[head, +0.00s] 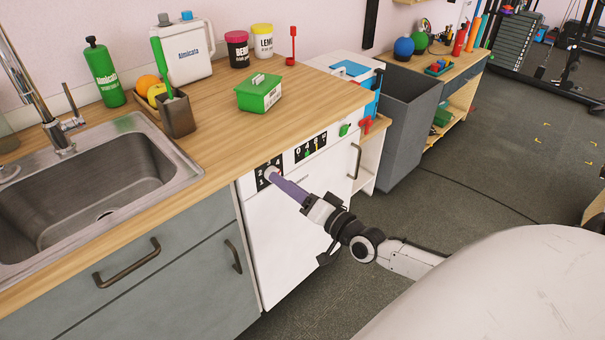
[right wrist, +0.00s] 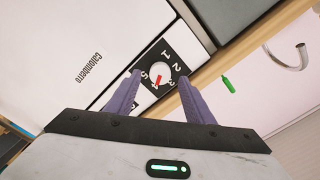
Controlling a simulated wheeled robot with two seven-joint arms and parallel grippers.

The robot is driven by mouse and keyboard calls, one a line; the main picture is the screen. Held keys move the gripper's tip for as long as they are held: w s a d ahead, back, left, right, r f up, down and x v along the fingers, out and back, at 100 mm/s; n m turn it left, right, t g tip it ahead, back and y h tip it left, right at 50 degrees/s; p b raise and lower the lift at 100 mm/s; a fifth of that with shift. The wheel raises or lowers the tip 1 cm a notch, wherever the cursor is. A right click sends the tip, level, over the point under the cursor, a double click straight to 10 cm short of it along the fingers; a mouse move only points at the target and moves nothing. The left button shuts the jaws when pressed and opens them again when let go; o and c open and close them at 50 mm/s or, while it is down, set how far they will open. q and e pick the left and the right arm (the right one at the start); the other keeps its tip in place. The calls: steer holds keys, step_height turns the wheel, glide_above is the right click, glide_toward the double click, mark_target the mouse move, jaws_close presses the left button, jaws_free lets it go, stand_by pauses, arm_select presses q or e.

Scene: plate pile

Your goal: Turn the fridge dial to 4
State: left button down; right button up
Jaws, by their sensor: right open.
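The fridge dial is a white round knob with a red mark (right wrist: 161,77), set on a black panel with white numbers (right wrist: 150,62). In the right wrist view the numbers 1, 2, 3 and 5 show around it; I cannot tell for sure which number the red mark points at. In the head view the panel (head: 262,180) is on the upper front of the white fridge (head: 290,235), and my arm partly covers it. My right gripper (head: 274,176) is at the dial. Its purple fingers (right wrist: 160,82) are open, one on each side of the knob; contact is unclear. My left gripper is out of view.
A second black panel (head: 311,146) sits right of the dial. The wooden counter (head: 215,135) above holds a green box (head: 259,93). A sink (head: 90,175) is at left, a grey bin (head: 405,115) at right. The floor at right has free room.

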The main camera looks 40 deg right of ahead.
steer(key=s, duration=0.7)
steer(key=shift+d, duration=0.3)
steer(key=shift+s, duration=0.1)
